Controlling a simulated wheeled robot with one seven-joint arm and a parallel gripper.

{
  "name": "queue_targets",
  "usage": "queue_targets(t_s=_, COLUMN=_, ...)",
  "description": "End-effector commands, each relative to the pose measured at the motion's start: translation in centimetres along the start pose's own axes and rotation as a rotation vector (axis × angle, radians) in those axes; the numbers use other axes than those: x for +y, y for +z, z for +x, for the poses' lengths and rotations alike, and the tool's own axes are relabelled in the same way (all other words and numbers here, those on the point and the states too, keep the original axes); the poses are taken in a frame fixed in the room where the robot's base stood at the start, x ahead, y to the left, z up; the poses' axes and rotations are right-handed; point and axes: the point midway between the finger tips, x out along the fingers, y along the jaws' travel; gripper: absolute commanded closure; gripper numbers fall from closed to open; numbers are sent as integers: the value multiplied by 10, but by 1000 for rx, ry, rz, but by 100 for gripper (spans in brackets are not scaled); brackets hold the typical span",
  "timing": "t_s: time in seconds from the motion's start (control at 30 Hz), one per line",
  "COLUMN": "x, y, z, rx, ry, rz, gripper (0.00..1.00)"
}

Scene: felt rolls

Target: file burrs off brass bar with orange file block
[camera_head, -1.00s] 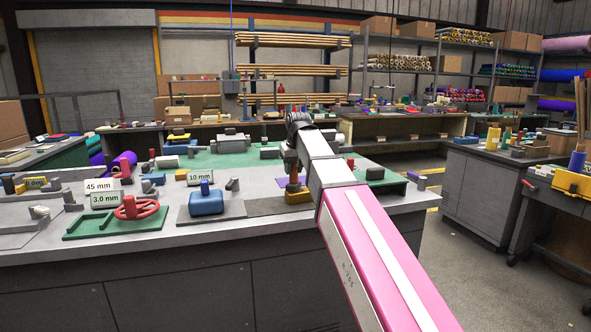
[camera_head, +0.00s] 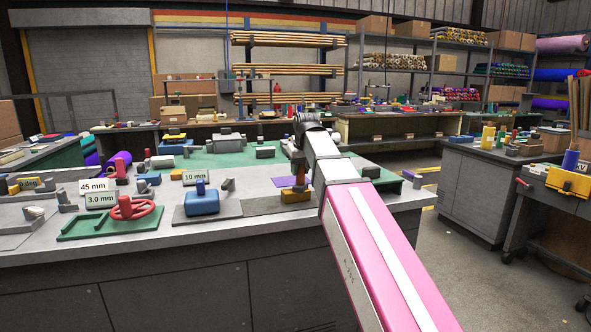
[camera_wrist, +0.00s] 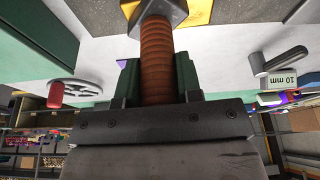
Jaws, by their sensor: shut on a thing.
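My gripper (camera_wrist: 157,85) is shut on the brown ribbed handle (camera_wrist: 157,55) of the orange file block. The handle runs from between the green-padded fingers to a dark grey collar, with the block's yellow-orange body (camera_wrist: 200,11) beside it at the top edge of the wrist view. In the head view the file block (camera_head: 296,196) is low over a dark grey mat (camera_head: 262,206) on the workbench, below my gripper (camera_head: 299,165). I cannot tell whether it touches what is under it. I cannot clearly make out the brass bar, which may be hidden by the block.
Left of the mat stand a blue block with a knob (camera_head: 202,203) and a green frame with a red handwheel (camera_head: 133,208). A 10 mm label (camera_head: 195,177) is behind. A purple patch (camera_head: 287,182) lies near the block. The bench's front strip is bare.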

Motion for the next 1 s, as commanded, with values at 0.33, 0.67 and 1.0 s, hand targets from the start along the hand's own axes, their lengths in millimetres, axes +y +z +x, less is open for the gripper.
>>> queue_targets(t_s=0.33, x=5, y=6, z=0, rx=-6, ry=3, rz=1, gripper=95)
queue_targets(t_s=0.67, x=6, y=7, z=0, rx=-5, ry=1, rz=2, gripper=95)
queue_targets(t_s=1.0, x=6, y=4, z=-8, rx=-5, ry=2, rz=1, gripper=95)
